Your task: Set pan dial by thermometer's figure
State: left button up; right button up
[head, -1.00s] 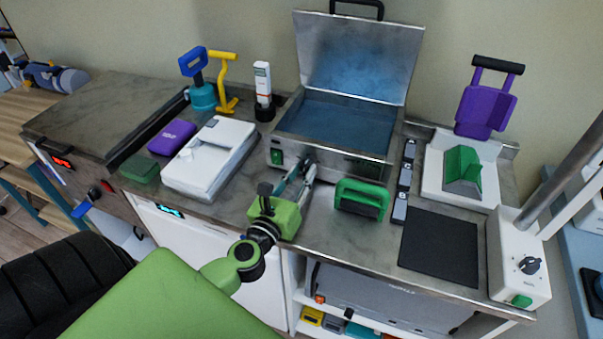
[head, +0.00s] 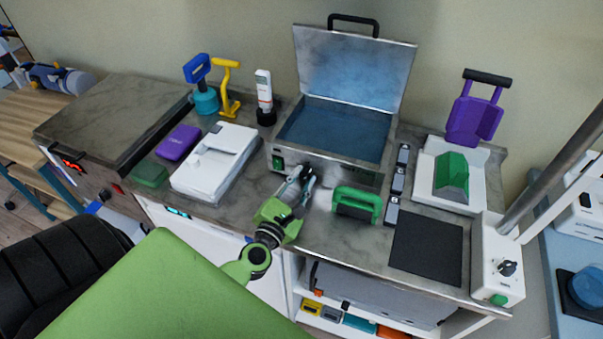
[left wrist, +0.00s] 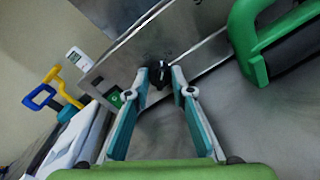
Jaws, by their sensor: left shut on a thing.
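The steel pan (head: 282,160) stands open on the counter, with blue liquid inside and its lid (head: 352,68) raised behind. The pan's front panel carries a green switch (head: 277,163) and a black dial (left wrist: 158,76), which shows between my fingertips in the left wrist view. My left gripper (head: 304,172) is at the front panel, shut on the dial; in the head view its fingers hide the dial. The thermometer (head: 264,90), white with an orange-red mark, stands upright in a black holder (head: 266,117) left of the pan. Its figure is too small to read. My right gripper is not in view.
A green-handled tool (head: 357,204) stands close right of my left gripper. Left are a white device (head: 213,160), a purple case (head: 178,142) and yellow and blue handled tools. Right are small grey blocks (head: 397,180), a black mat (head: 428,248) and a white dial box (head: 499,262).

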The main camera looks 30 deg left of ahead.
pick_arm(q)
jog(key=shift+r+m+p, duration=0.1)
jog(key=shift+m+p, duration=0.85)
jog(key=shift+m, duration=0.55)
jog(key=o, duration=1.1)
